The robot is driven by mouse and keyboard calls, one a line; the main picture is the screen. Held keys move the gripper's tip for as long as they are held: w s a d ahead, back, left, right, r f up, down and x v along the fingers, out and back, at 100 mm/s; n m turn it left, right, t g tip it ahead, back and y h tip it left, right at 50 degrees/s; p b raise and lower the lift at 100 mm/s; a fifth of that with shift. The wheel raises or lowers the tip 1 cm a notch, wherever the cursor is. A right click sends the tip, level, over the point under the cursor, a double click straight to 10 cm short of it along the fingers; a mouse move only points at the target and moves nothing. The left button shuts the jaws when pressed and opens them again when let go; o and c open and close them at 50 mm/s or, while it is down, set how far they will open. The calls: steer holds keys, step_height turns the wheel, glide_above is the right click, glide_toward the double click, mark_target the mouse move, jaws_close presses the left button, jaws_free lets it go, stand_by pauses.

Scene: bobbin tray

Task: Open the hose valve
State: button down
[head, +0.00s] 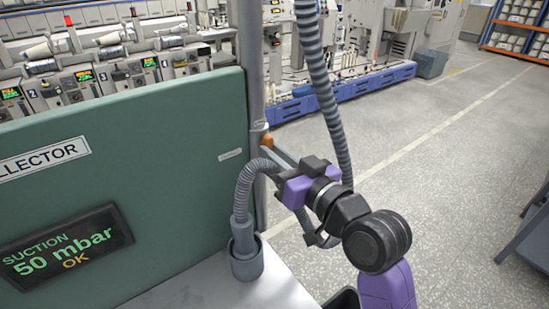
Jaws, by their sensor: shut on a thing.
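The hose valve shows as a small orange handle (267,141) on the grey vertical pipe (256,180) at the right edge of the green collector cabinet. My gripper (274,149) reaches in from the right, with its purple body to the right of the pipe. Its grey fingers are at the orange handle and appear shut on it. The fingers cover part of the handle, and how far the valve is turned cannot be made out. The grey ribbed hose (244,188) rises from a grey cup holder (247,264) and curves behind my gripper.
The green cabinet (140,150) with a suction display (66,246) reading 50 mbar OK fills the left. A thicker ribbed hose (322,85) hangs from above, close behind my gripper. A pale ledge (215,290) lies below. The speckled floor to the right is mostly clear.

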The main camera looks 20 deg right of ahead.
steer(key=shift+f+n, duration=0.15)
steer(key=shift+n, duration=0.65)
steer(key=c, duration=1.4)
jaws_free()
steer(key=shift+b, duration=0.3)
steer(key=s+d+b, duration=0.1)
steer(key=s, duration=0.6)
steer(key=shift+s+d, duration=0.25)
steer(key=shift+s, duration=0.05)
